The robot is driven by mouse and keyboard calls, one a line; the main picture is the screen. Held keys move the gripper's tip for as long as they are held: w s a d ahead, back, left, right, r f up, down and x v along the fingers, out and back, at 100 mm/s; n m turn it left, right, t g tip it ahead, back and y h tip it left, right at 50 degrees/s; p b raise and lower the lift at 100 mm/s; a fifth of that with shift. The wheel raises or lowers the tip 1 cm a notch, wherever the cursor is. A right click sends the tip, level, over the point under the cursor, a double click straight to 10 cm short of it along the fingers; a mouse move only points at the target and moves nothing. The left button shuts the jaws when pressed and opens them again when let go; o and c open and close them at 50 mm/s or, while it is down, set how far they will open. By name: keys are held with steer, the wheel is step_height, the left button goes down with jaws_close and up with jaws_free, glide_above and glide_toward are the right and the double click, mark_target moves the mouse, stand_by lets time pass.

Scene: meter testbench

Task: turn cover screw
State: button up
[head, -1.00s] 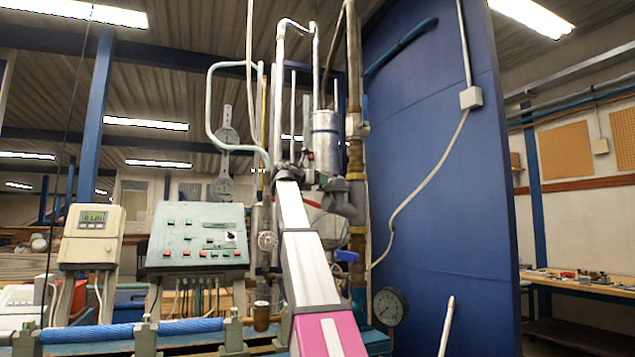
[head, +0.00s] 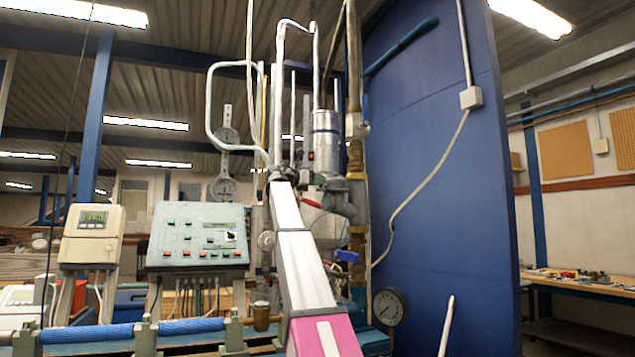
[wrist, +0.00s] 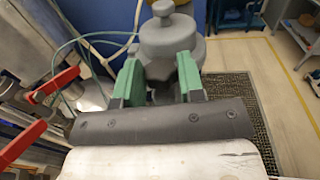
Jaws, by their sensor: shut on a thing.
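In the wrist view my gripper (wrist: 159,70) has two green fingers set against the sides of a grey, round, stepped part (wrist: 164,42) with a small knob on top. I take this part to be the cover screw. The fingers are closed on it; the exact contact is partly hidden behind the fingers and the dark gripper bar. In the head view my arm reaches up and away to the pipework, and its links hide the gripper and the screw.
Red-handled valves (wrist: 52,86) and pipes stand close on the left in the wrist view. In the head view, a green control panel (head: 195,236), a meter box (head: 91,236), a pressure gauge (head: 389,307) and a blue wall panel (head: 440,190) surround the arm.

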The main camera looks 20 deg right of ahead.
steer(key=shift+w+d+m+g+y, duration=0.1)
steer(key=shift+w+m+g+y, duration=0.2)
steer(key=shift+m+g, duration=1.3)
steer(key=shift+w+a+m+g+y, duration=0.1)
steer(key=shift+m+g+y, duration=0.25)
steer(key=shift+m+g, duration=1.25)
steer(key=shift+w+d+m+g+y, duration=0.15)
steer(key=shift+m+g+y, duration=0.35)
steer(key=shift+g, duration=2.1)
steer(key=shift+m, duration=0.3)
steer(key=o, duration=0.9)
steer(key=shift+w, duration=0.15)
